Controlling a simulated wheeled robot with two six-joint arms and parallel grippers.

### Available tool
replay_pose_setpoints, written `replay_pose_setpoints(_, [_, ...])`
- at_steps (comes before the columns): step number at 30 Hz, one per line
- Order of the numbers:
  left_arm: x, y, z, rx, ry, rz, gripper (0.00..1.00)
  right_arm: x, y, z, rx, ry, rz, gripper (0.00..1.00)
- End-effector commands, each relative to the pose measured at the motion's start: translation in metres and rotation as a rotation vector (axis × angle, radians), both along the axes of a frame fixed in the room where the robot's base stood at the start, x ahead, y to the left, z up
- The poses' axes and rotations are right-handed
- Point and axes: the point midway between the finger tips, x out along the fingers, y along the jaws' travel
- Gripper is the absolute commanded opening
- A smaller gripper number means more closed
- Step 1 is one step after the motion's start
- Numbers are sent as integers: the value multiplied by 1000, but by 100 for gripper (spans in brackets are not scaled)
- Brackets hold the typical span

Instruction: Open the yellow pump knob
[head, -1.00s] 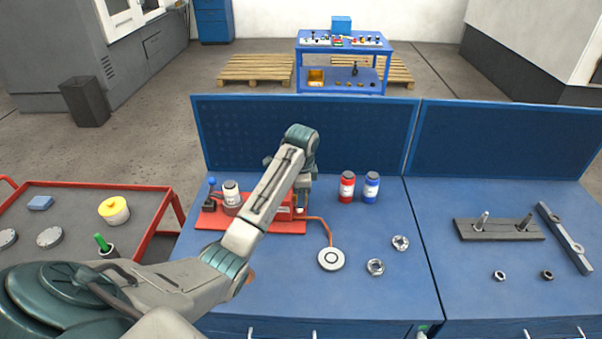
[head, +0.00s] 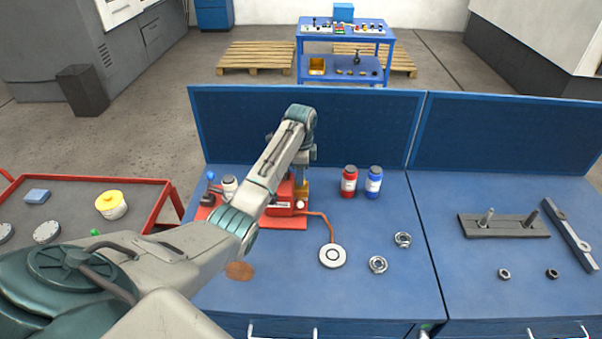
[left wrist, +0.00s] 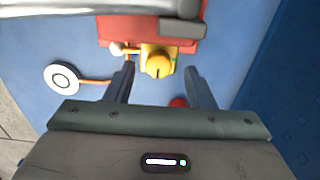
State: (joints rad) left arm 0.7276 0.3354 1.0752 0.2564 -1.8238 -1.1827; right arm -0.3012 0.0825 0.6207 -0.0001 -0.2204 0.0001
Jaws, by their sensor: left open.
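The yellow pump knob (left wrist: 158,65) shows in the left wrist view, on the edge of the red pump base (left wrist: 118,28). My left gripper (left wrist: 158,72) is open, with one finger on either side of the knob in that view; I cannot tell whether they touch it. In the head view the red pump (head: 285,222) stands on the blue bench, partly hidden behind my left arm. A bit of the yellow knob (head: 303,190) shows below my left wrist there. My right gripper is not in view.
A red bottle (head: 349,182) and a blue bottle (head: 373,183) stand right of the pump. Metal rings (head: 378,264) lie nearby. A blue panel (head: 300,130) rises behind.

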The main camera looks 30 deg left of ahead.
Motion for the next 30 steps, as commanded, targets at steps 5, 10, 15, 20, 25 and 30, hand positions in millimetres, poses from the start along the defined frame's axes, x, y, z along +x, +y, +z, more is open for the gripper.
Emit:
replay_pose_setpoints(5, [0, 0, -16, -1, 1, 0, 49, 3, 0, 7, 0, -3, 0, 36])
replay_pose_setpoints(10, [0, 0, -20, 0, 0, -1, 49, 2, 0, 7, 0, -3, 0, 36])
replay_pose_setpoints(15, [0, 0, -20, 0, 0, -1, 47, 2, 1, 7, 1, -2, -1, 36])
replay_pose_setpoints(20, [0, 0, -20, 1, -1, 0, 16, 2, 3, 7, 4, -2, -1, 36])
replay_pose_setpoints(25, [0, 0, -19, 1, -1, 1, 5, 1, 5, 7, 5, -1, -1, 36])
replay_pose_setpoints(30, [0, 0, -19, 1, -1, 29, 5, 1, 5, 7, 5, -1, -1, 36])
